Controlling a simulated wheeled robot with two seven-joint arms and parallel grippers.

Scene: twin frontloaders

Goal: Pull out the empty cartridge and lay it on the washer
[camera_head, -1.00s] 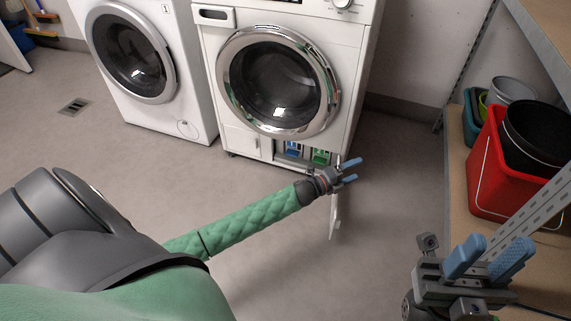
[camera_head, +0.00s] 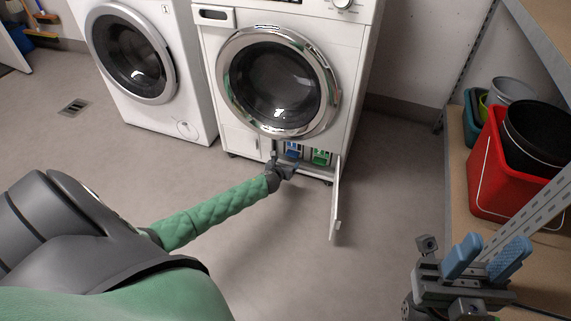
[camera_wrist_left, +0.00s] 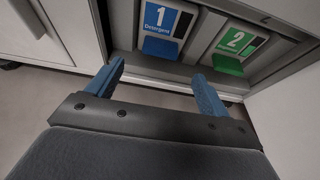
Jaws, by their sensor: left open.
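The washer (camera_head: 215,85) stands at the back centre with its small lower flap (camera_head: 336,198) swung open. Behind the flap sit a blue cartridge (camera_head: 293,149) and a green cartridge (camera_head: 321,157). In the left wrist view the blue cartridge (camera_wrist_left: 165,22) is labelled 1 Detergent, and the green cartridge (camera_wrist_left: 237,42) is labelled 2. The fill marks are too small to tell which is empty. My left gripper (camera_head: 287,167) is open just in front of the blue cartridge, apart from it; its fingers (camera_wrist_left: 156,90) are empty. My right gripper (camera_head: 487,258) is open and empty at the lower right.
A second white machine (camera_head: 182,95) stands to the left. A shelf (camera_head: 456,165) on the right holds a red bucket (camera_head: 483,180) and other bins. The open flap stands right of my left gripper. The floor (camera_head: 270,240) in front is clear.

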